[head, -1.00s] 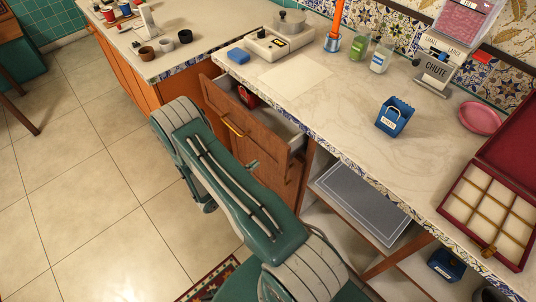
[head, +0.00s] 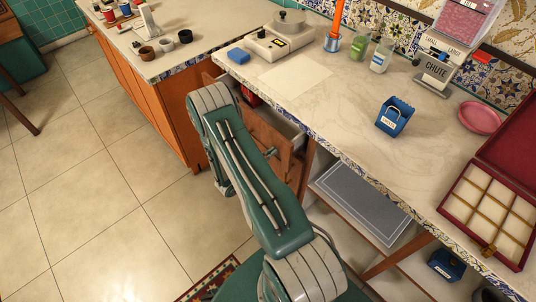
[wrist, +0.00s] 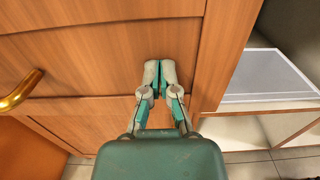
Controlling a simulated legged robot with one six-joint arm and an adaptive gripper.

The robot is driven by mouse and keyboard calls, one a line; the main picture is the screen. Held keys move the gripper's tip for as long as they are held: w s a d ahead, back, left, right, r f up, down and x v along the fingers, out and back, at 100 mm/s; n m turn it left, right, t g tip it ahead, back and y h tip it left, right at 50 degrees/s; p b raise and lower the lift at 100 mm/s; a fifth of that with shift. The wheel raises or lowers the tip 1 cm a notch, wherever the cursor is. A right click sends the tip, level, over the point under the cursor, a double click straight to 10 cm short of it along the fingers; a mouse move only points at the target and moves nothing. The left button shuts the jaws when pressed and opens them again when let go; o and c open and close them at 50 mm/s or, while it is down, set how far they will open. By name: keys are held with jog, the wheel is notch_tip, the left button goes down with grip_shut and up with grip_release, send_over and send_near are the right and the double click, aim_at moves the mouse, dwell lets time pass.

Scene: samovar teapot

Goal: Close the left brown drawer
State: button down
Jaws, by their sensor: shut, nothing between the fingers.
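The brown wooden drawer (head: 270,138) stands pulled out under the counter, to the left of the open shelf. Part of its grey inside and a red item within show behind my arm in the head view. In the wrist view its front (wrist: 90,60) fills the upper left, with a brass handle (wrist: 22,90) at the left edge. My gripper (wrist: 160,68) is shut and empty, its tips over the right part of the drawer front. I cannot tell whether the tips touch the wood.
The marble counter (head: 300,85) above carries a blue bin (head: 394,117), a pink dish (head: 480,118) and a compartment box (head: 490,210). An open shelf with a grey mat (head: 362,203) lies right of the drawer. The tiled floor (head: 80,210) at left is clear.

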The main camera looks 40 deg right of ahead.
jog(key=d, duration=0.9)
jog(key=shift+a+r, duration=0.1)
jog(key=shift+a, duration=0.1)
jog(key=shift+d, duration=0.1)
jog(key=shift+w+a, duration=0.1)
jog(key=shift+a, duration=0.2)
jog(key=a, duration=1.3)
jog(key=shift+a, duration=0.25)
